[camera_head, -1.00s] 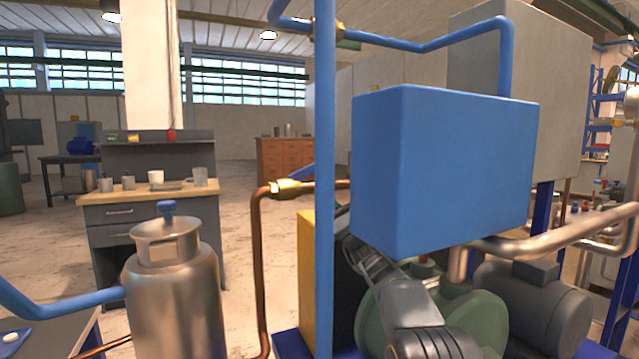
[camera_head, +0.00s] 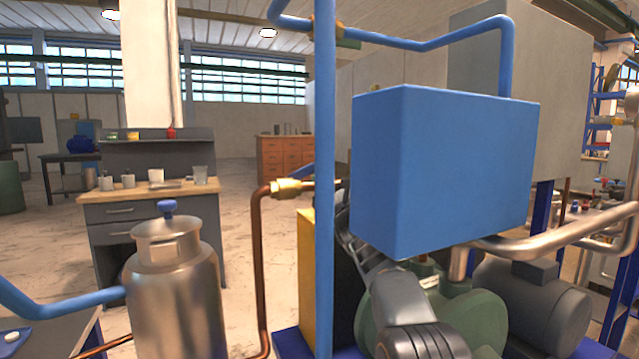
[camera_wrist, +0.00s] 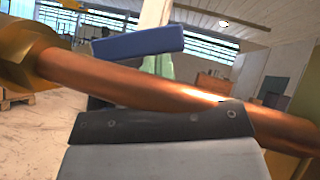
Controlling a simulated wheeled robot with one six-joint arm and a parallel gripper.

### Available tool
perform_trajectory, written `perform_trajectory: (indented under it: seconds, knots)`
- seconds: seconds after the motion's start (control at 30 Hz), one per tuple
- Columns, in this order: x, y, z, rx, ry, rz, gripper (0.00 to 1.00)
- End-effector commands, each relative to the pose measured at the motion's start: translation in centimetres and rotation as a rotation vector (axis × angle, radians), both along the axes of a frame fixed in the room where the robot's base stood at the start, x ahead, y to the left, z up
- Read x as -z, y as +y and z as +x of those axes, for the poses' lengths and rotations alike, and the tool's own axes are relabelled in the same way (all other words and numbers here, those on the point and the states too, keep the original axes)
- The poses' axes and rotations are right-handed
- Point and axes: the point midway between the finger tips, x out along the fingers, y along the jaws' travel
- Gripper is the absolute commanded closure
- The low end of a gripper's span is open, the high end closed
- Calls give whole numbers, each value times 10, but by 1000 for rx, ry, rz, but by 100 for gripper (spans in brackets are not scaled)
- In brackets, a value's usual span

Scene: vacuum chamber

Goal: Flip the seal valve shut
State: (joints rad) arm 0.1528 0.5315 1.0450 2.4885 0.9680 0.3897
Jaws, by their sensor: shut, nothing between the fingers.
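A brass fitting (camera_head: 290,187) sits on the bent copper pipe (camera_head: 258,270), left of the blue upright pipe in the head view. A small blue bar (camera_head: 307,171) shows just above it; I cannot tell if it is the seal valve's handle. In the wrist view the copper pipe (camera_wrist: 130,85) crosses slantwise, with brass (camera_wrist: 22,58) at its left end. A blue bar (camera_wrist: 137,41) on a green part shows beyond the pipe. My gripper (camera_wrist: 160,122) is shut and empty, close to the pipe; contact cannot be judged. In the head view its fingers are hidden.
A large blue box (camera_head: 440,170) and the blue upright pipe (camera_head: 324,200) block the head view of the gripper. A metal canister (camera_head: 172,285) stands at left, a grey motor (camera_head: 530,300) at right. A workbench (camera_head: 150,195) stands behind.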

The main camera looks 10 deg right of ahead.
Motion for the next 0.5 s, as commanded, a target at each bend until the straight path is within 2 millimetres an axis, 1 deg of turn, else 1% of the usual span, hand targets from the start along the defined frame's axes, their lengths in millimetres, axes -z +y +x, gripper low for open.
perform_trajectory:
  seconds: [0.03,0.1,0.13,0.5]
  knots:
    - [-8,1,0,0,-2,0,100]
    - [-15,1,-1,-1,-2,-1,100]
    - [-16,1,-1,-1,-2,-1,100]
    - [-11,0,-2,1,0,-1,100]
